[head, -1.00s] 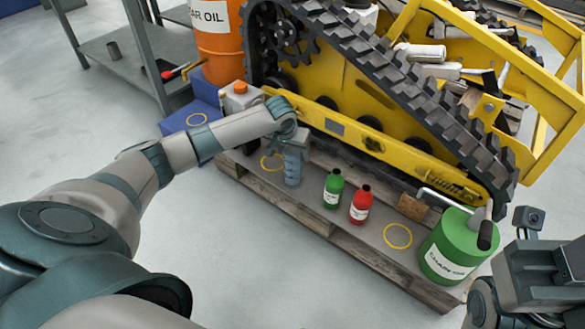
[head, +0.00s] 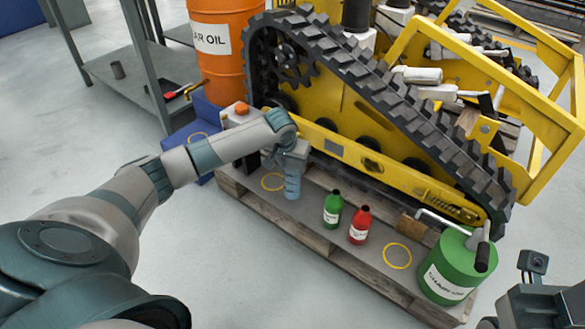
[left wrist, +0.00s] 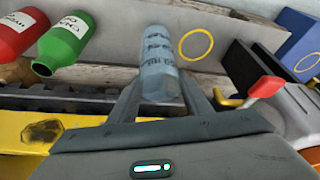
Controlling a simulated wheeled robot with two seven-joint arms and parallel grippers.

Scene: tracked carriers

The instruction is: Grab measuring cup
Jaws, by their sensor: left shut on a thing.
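The measuring cup (head: 292,187) is a translucent blue cylinder with dark markings, standing on the wooden pallet in front of the yellow tracked carrier. My left gripper (head: 291,168) reaches down over it and is shut on its upper part. In the left wrist view the cup (left wrist: 158,62) sits between the two fingers of my left gripper (left wrist: 160,98). I cannot tell whether its base still touches the pallet. My right gripper (head: 540,290) shows only in part at the lower right edge, and its fingers are not clear.
A green bottle (head: 332,210) and a red bottle (head: 359,226) stand right of the cup. A green chain oil can (head: 455,266) stands at the pallet's right end. Yellow rings mark the pallet (head: 320,238). An orange drum (head: 224,65) and blue crate (head: 208,112) are at left.

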